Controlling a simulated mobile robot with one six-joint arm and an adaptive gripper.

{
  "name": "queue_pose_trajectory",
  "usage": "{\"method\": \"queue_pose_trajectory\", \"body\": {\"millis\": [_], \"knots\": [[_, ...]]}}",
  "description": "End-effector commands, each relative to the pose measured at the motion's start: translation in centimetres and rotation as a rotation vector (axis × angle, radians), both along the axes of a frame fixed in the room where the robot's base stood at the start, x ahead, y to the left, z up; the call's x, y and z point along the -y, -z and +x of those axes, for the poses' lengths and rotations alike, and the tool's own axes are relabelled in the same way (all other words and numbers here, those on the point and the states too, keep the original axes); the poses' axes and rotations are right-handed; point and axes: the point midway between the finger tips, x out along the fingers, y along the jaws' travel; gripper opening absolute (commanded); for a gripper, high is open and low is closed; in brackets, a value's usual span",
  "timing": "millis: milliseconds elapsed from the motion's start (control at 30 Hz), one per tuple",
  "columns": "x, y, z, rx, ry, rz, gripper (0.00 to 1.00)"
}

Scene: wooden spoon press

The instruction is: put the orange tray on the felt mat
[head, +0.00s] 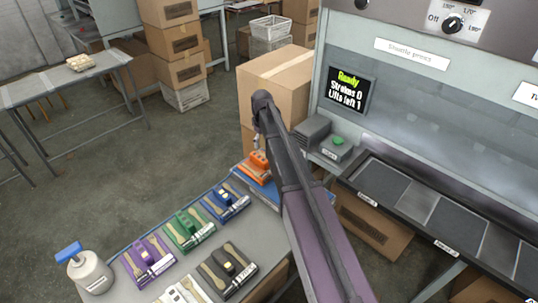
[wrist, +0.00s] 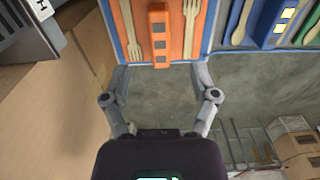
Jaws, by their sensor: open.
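The orange tray (head: 262,178) lies at the far end of the grey bench, partly hidden by my arm. In the wrist view the orange tray (wrist: 177,45) fills the top middle, with a raised orange block and wooden forks on it. My gripper (wrist: 160,76) is open and empty, its fingers apart near the tray's edge on either side of the block's line. In the head view my gripper (head: 257,145) is above the tray. Dark flat pads (head: 382,185) lie on the press shelf; I cannot tell which surface is the felt mat.
Blue (head: 226,200), green (head: 189,230), purple (head: 148,258) and black (head: 228,270) trays line the bench (head: 205,288). A green button box (head: 338,147) and cardboard boxes (head: 275,82) are close behind my arm.

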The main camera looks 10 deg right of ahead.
Motion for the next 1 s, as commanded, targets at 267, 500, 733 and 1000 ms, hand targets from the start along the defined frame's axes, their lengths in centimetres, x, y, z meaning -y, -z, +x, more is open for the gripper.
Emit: {"method": "queue_pose_trajectory", "body": {"millis": [267, 500, 733, 1000], "knots": [[0.1, 0.0, -5.5, 0.0, 0.095, 0.0, 0.77], [0.4, 0.0, -14.7, -0.001, 0.277, -0.001, 0.77], [0.5, 0.0, -23.2, 0.0, 0.46, -0.001, 0.77], [0.6, 0.0, -27.9, 0.0, 0.575, -0.001, 0.77]]}}
